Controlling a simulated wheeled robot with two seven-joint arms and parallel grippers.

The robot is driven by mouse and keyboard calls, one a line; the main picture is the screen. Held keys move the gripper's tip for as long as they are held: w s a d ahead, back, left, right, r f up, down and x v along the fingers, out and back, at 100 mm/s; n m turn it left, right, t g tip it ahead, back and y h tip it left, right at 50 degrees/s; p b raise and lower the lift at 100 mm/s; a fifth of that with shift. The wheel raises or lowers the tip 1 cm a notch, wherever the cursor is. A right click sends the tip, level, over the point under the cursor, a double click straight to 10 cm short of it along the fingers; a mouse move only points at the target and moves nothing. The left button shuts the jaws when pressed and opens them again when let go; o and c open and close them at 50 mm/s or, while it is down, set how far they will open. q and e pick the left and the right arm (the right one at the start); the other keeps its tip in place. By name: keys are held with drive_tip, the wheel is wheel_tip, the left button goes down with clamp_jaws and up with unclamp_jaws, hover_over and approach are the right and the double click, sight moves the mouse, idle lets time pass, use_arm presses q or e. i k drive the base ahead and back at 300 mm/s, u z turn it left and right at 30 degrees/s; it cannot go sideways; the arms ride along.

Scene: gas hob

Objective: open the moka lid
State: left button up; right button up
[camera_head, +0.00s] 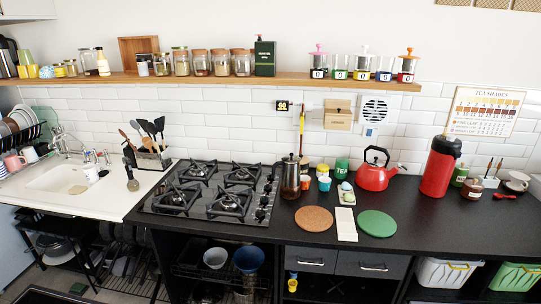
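A tall pot with a dark body and a dark handle on its right, which looks like the moka pot (290,180), stands upright on the black counter just right of the gas hob (212,192). Its lid (290,158) appears to sit closed on top, with a small knob, though it is too small to be sure. Neither of my grippers shows in the head view, and nothing touches the pot.
A red kettle (373,175), a green tea tin (342,167) and small cups (324,183) stand right of the pot. A cork mat (314,219), a white board (346,224) and a green mat (377,223) lie in front. A shelf (210,80) runs above. The counter's front right is clear.

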sight(290, 159)
drive_tip(key=u, duration=0.85)
drive_tip(key=i, duration=1.65)
drive_tip(key=z, duration=0.45)
